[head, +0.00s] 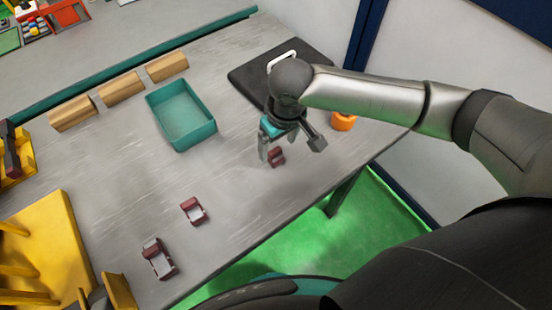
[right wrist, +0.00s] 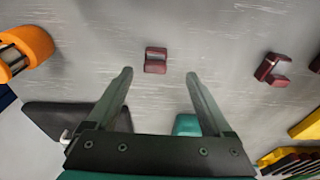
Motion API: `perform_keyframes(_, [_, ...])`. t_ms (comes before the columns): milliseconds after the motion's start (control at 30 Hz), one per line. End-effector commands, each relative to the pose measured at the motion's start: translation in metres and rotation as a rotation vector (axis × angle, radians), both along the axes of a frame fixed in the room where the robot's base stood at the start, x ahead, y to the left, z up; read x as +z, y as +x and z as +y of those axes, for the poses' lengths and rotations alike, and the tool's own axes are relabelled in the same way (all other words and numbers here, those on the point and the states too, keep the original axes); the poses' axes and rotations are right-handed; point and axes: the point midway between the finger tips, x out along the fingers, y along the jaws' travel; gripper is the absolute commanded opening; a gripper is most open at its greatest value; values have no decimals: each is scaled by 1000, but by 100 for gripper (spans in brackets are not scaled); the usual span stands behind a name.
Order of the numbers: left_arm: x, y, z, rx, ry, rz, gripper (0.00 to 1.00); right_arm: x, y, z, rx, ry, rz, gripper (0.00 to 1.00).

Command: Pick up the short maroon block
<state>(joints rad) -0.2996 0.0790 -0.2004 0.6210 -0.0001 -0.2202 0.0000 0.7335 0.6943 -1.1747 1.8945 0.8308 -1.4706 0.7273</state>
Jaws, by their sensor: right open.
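A short maroon block (head: 277,157) lies on the grey table, just below my right gripper (head: 290,150) in the head view. In the right wrist view the block (right wrist: 156,67) lies just beyond the two fingertips, roughly centred between them. My right gripper (right wrist: 160,75) is open and empty, with its fingers apart. I cannot tell exactly how high the tips are above the table. Two other maroon pieces, a middle one (head: 199,215) and a nearer one (head: 164,267), lie to the lower left. My left gripper is not in view.
A teal tray (head: 180,142) and several tan wooden blocks (head: 120,88) stand toward the back. A black pad (head: 246,75) and an orange object (head: 344,121) are near the right arm. Yellow racks (head: 50,235) stand at left. Table between maroon pieces and tray is clear.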

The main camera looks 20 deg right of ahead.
Motion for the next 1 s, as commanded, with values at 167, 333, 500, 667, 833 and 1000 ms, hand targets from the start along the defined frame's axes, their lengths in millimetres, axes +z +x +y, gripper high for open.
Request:
perform_keyframes(167, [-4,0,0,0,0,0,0,-16,3,1,1,1,-2,85])
perform_keyframes(333, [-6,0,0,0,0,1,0,-28,7,0,1,-1,-1,85])
perform_keyframes(500, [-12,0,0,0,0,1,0,-50,17,-3,1,-2,-1,85])
perform_keyframes(667, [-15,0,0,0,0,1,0,-66,18,-1,2,0,-1,85])
perform_keyframes(833, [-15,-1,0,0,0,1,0,-67,18,-1,3,0,-2,85])
perform_keyframes(1000, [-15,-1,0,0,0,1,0,-67,18,-1,3,0,-2,76])
